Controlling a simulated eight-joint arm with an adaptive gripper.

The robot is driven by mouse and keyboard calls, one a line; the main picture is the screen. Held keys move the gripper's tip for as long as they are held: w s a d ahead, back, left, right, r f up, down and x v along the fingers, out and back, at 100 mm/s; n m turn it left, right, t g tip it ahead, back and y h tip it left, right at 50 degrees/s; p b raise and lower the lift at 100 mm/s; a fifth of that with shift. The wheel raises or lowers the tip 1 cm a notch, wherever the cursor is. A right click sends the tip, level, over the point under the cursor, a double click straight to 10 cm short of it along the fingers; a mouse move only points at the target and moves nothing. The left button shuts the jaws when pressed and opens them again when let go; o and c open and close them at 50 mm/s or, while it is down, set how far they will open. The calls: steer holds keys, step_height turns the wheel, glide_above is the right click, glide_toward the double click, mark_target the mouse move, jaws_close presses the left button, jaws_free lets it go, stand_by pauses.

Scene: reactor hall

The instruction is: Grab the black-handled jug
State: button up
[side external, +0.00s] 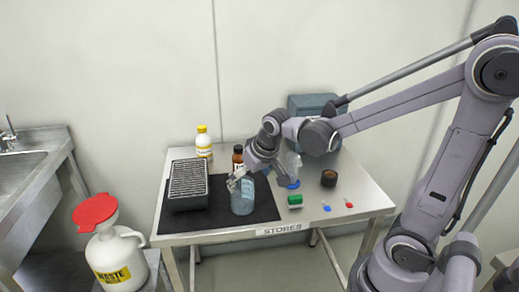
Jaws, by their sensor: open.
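A clear, bluish vessel (242,202), which looks like the jug, stands upright on a black mat (215,222) on the steel table. I cannot make out a black handle on it at this size. My gripper (234,183) is open at the vessel's upper part, reaching down from the upper right and hiding part of its top. I cannot tell whether the fingers touch it or are in front of it.
A dark ribbed box (188,186) stands just left of the vessel. Behind are a brown bottle (238,155) and a yellow-capped bottle (203,143). A clear blue-based flask (293,172), green item (295,201) and dark round pot (329,178) stand right. A waste jug (118,258) stands off the table.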

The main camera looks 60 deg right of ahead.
mark_target(242, 199)
steer(key=shift+m+g+h, duration=0.3)
steer(key=shift+m, duration=0.2)
steer(key=shift+w+d+r+x, duration=0.1)
steer(key=shift+w+d+x, duration=0.15)
steer(key=shift+x, duration=2.25)
steer(key=shift+w+d+r+x, duration=0.15)
steer(key=shift+d+x, duration=0.2)
steer(key=shift+x, duration=2.2)
steer(key=shift+w+d+r+x, duration=0.15)
steer(key=shift+d+x, duration=0.15)
steer(key=shift+x, duration=2.2)
steer(key=c, duration=1)
